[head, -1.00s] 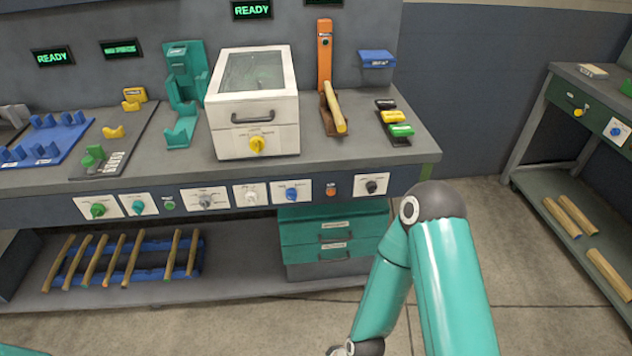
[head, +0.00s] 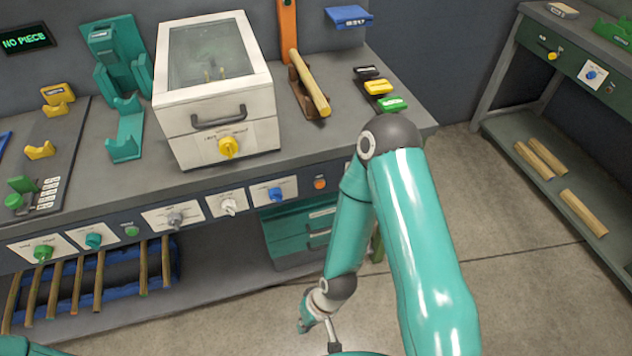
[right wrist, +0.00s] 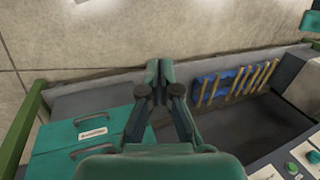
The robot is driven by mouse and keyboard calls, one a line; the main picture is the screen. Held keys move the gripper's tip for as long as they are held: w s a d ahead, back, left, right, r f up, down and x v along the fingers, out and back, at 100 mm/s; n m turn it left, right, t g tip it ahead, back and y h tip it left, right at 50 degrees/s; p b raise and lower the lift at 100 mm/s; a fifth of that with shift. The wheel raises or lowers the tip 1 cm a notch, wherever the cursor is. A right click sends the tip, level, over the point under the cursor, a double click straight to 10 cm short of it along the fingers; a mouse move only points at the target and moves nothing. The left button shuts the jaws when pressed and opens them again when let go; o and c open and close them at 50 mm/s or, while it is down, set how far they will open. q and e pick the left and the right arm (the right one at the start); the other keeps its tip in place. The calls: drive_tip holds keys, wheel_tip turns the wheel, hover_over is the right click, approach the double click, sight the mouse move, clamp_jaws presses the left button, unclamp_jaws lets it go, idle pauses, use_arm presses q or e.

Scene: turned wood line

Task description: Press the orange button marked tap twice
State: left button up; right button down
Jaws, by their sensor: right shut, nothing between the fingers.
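The orange button (head: 320,183) is small and round, on the bench's front panel, just right of the blue knob. Its marking is too small to read. My right arm comes down in front of the bench, right of the button. My right gripper (right wrist: 159,74) is shut and empty in the right wrist view, its two fingertips together over the floor and lower shelf edge. In the head view it is low in front of the bench, clear of the button and hard to make out. My left gripper is not in view.
The front panel also carries a blue knob (head: 275,195), a white knob (head: 228,206) and a green button (head: 132,231). Teal drawers (right wrist: 83,130) and a blue rack of wooden rods (right wrist: 234,82) are below the bench. Floor in front is clear.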

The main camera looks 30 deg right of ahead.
drive_tip(key=w+d+r+n+t+b, duration=0.3)
drive_tip(key=w+d+n+t, duration=0.3)
drive_tip(key=w+d+n, duration=0.4)
drive_tip(key=w+d+r+n+t+y+b, duration=0.1)
drive_tip(key=w+d+r+n+t, duration=0.3)
drive_tip(key=d+r+n, duration=0.4)
drive_tip(key=r+n+t, duration=0.1)
drive_tip(key=n, duration=0.2)
drive_tip(key=shift+d+n+y, duration=0.2)
drive_tip(key=shift+n+y, duration=0.1)
